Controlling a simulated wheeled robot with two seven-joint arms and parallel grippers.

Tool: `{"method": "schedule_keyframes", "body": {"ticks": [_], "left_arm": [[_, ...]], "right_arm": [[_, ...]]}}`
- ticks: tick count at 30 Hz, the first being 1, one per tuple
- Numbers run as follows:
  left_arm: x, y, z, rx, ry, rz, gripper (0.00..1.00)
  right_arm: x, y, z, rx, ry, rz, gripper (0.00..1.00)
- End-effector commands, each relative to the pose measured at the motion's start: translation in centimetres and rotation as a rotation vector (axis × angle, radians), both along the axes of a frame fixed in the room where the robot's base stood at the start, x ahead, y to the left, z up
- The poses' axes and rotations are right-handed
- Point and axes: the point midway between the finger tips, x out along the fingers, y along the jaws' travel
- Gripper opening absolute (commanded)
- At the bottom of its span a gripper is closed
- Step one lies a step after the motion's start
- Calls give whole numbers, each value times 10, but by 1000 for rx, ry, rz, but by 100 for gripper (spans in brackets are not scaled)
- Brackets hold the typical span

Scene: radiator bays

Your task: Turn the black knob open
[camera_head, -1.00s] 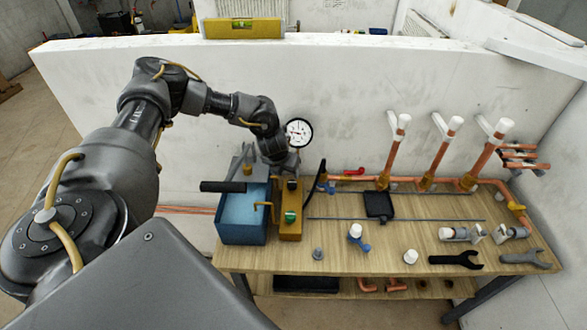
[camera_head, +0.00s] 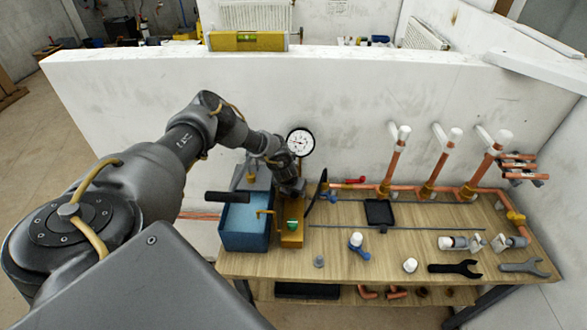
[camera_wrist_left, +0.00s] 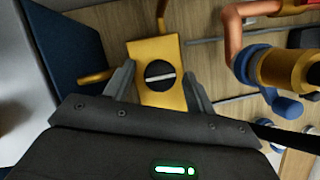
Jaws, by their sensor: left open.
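The black knob (camera_wrist_left: 160,75) is round with a pale line across its face. It sits on a yellow box in the left wrist view, and the pale line runs nearly crosswise there. In the head view the yellow box (camera_head: 291,237) stands on the bench, and my gripper and arm hide the knob. My left gripper (camera_wrist_left: 159,86) is open, one finger on each side of the knob, with visible gaps. In the head view the left gripper (camera_head: 292,188) is over the back of the yellow box. My right gripper is not in view.
A blue-filled tank (camera_head: 243,241) with a black handle stands directly left of the yellow box. A pressure gauge (camera_head: 300,142) is behind the gripper. Copper pipes (camera_head: 391,167) rise on the right. Wrenches (camera_head: 455,268) and loose fittings lie along the bench front.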

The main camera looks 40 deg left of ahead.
Motion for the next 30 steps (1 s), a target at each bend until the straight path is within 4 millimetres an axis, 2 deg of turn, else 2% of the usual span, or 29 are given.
{"method": "schedule_keyframes", "body": {"ticks": [4, 5, 12, 15, 23, 30], "left_arm": [[0, 0, 0, 0, 0, 0, 56], [0, 0, 0, 0, 0, 0, 53], [0, 0, 0, 0, 1, 0, 22], [0, 0, 0, 0, 1, 0, 11], [0, 0, 0, -1, 1, 36, 11], [0, -1, -1, -1, 1, 172, 11]], "right_arm": [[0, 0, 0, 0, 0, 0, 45], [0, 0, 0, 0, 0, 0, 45], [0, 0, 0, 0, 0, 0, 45], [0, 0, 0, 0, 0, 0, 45], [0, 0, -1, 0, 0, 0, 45], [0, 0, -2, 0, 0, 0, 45]]}}
